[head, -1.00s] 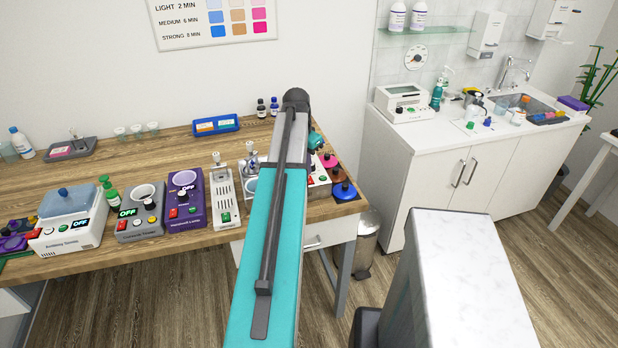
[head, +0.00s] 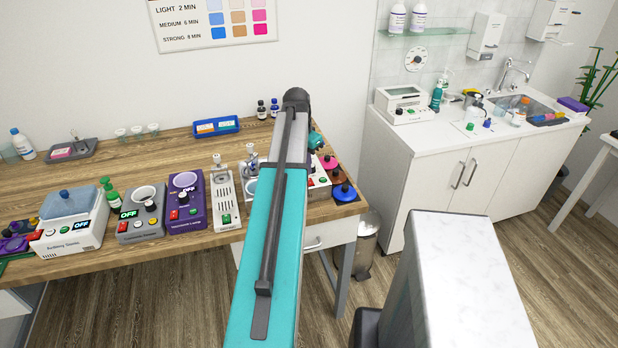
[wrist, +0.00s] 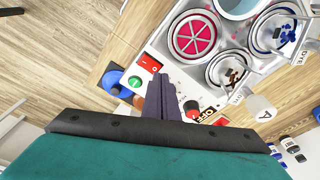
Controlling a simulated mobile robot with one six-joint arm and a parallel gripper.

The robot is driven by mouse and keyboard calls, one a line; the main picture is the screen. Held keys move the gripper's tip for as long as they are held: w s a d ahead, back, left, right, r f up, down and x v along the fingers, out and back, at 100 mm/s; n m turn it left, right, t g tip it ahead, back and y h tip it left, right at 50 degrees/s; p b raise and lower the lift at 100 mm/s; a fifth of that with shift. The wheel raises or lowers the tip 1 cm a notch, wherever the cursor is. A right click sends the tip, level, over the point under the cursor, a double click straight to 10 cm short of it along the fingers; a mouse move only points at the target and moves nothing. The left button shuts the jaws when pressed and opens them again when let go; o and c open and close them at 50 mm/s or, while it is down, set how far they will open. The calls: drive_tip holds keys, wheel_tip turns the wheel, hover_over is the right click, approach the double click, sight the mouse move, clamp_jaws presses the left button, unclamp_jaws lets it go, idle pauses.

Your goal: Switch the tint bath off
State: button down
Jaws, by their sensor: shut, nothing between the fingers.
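The tint bath (wrist: 165,50) is a white unit with several round pots, holding pink, blue and brown contents, in the wrist view.
Blue, orange and pink round-topped items (head: 343,192) stand at the bench's right edge. Left of my arm stand a white device (head: 226,200), a purple warmer (head: 187,205), a grey unit (head: 141,222) and a lidded white bath (head: 68,235).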

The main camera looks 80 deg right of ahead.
drive_tip(key=shift+r+p, duration=1.65)
drive_tip(key=shift+r, duration=1.2)
